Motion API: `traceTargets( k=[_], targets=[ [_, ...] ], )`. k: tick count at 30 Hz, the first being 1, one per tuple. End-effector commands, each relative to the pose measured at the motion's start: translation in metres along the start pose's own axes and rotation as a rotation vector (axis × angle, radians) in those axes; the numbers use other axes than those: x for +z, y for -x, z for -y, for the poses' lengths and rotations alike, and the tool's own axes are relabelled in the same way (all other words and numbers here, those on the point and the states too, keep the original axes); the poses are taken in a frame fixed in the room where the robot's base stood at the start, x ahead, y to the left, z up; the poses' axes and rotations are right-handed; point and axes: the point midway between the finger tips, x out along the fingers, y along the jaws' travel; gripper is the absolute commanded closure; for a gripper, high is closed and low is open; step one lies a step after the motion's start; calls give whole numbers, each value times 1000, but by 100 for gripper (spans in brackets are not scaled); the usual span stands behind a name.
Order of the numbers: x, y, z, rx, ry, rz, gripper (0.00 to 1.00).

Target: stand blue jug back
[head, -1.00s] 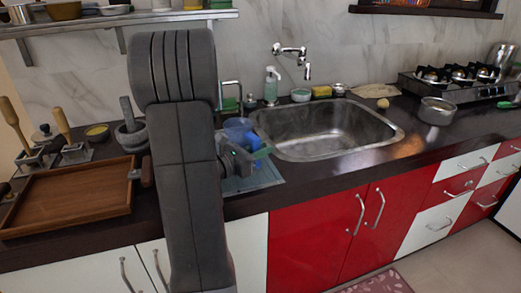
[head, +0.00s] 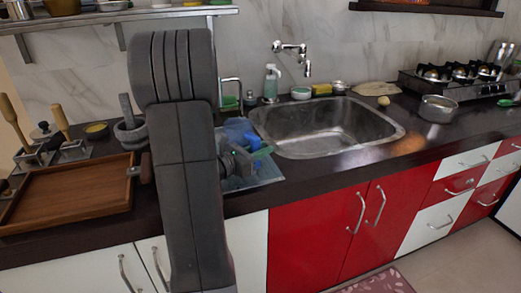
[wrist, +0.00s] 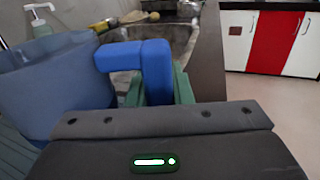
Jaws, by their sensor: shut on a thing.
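The blue jug (head: 238,128) is at the drying area left of the sink, partly hidden behind my arm in the head view. In the wrist view its pale translucent body (wrist: 45,85) fills the left side, and its solid blue handle (wrist: 152,68) runs between my green fingertips. My gripper (wrist: 158,92) is shut on the handle; it also shows beside the jug in the head view (head: 259,153). The jug's rim looks slanted in the wrist view. I cannot tell whether its base touches the surface below.
A drying mat or tray (head: 268,174) lies under the gripper. The steel sink (head: 330,145) is just right. A soap bottle (head: 271,82) and tap stand behind. A wooden tray (head: 70,198) and stone mortar (head: 131,133) are left of my arm.

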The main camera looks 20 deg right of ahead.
Motion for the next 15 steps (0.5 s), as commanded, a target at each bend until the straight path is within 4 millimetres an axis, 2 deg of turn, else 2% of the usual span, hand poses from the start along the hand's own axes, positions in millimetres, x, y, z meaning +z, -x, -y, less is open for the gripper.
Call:
traceTargets(
  k=[6,7,10,15],
  targets=[
    [0,0,0,0,0,0,100],
    [0,0,0,0,0,0,75],
    [0,0,0,0,0,0,55],
    [0,0,0,0,0,0,55]
  ],
)
